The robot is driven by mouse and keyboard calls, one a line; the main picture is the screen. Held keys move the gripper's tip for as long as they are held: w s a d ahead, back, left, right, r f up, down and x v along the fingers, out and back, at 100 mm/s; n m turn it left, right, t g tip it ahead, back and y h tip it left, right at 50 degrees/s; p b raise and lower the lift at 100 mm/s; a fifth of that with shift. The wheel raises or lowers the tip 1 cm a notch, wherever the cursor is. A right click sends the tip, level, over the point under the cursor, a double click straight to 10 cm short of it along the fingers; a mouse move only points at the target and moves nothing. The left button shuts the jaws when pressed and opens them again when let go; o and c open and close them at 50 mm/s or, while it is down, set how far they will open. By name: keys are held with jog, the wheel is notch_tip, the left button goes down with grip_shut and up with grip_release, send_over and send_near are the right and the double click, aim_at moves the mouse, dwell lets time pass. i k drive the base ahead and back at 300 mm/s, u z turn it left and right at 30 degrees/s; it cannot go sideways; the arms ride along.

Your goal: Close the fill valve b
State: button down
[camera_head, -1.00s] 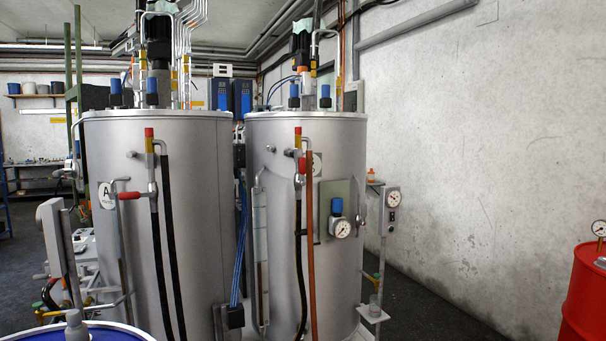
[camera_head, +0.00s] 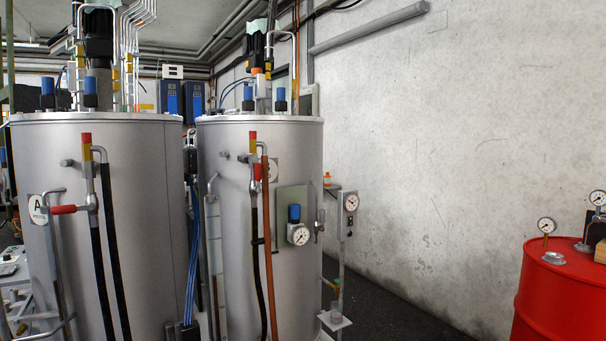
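Two silver tanks stand ahead in the head view. The left tank (camera_head: 150,215) carries a round label with the letter A (camera_head: 38,209). The right tank (camera_head: 230,200) has a round label that is mostly hidden behind its pipework. On the right tank's front, a valve with a red handle (camera_head: 258,172) sits under a red and yellow fitting, with a black hose and a brown hose (camera_head: 268,240) hanging below. The left tank has a similar valve with a red handle (camera_head: 63,209) pointing left. Which one is fill valve b I cannot tell for certain. My gripper is not in view.
A red drum (camera_head: 555,290) with gauges on top stands at the right. A small stand with a gauge (camera_head: 350,203) and a low shelf (camera_head: 335,320) is beside the right tank. Dark floor (camera_head: 400,310) is free between the right tank and the drum.

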aim_at(258, 165)
jog(key=z, duration=0.15)
jog(key=i, duration=1.65)
jog(key=u, duration=2.95)
